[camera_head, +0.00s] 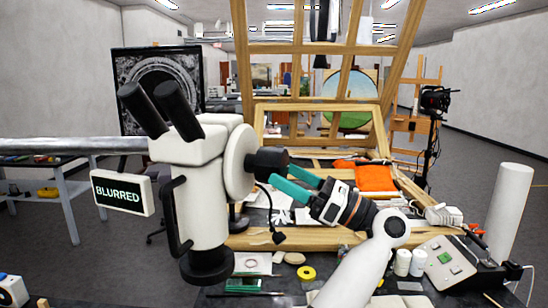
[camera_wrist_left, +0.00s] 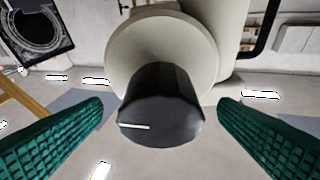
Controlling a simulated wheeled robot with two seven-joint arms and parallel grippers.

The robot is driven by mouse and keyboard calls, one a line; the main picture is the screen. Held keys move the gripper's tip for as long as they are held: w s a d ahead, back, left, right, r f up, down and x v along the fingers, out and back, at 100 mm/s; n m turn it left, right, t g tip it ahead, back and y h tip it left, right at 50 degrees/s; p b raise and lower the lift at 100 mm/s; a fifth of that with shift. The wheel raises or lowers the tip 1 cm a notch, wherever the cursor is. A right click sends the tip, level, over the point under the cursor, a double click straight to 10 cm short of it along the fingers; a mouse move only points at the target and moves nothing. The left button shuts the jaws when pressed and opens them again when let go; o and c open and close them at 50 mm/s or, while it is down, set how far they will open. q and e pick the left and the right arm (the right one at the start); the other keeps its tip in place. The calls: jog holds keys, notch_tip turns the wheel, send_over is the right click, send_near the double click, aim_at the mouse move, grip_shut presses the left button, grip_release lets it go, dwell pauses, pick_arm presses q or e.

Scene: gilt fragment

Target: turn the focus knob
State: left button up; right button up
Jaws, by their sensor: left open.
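The white microscope (camera_head: 200,190) with two black eyepieces stands left of centre in the head view. Its black focus knob (camera_head: 266,162) sticks out to the right from a round cream housing (camera_head: 239,163). In the left wrist view the knob (camera_wrist_left: 160,105) has a short white mark on its face, left of centre. A small sign (camera_head: 122,192) on the microscope reads BLURRED. My left gripper (camera_head: 281,178) is open, its green fingers pointing at the knob. In the left wrist view the fingers stand either side of the knob, with gaps. My right gripper is not in view.
A dark screen (camera_head: 160,80) with a grey circular picture stands behind the microscope. A wooden easel frame (camera_head: 318,105) stands behind my arm. A yellow tape roll (camera_head: 307,273), white jars (camera_head: 403,262) and a control box (camera_head: 447,262) lie at the front right.

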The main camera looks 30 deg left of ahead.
aim_at(284, 174)
pick_arm(q)
jog(key=p+x, duration=0.1)
jog(key=x, duration=0.2)
jog(key=shift+s+a+r, duration=0.1)
jog(key=shift+a+r, duration=0.15)
jog(key=shift+s+a, duration=0.1)
jog(key=shift+a, duration=0.15)
jog(key=shift+c, duration=0.5)
jog(key=c, duration=0.9)
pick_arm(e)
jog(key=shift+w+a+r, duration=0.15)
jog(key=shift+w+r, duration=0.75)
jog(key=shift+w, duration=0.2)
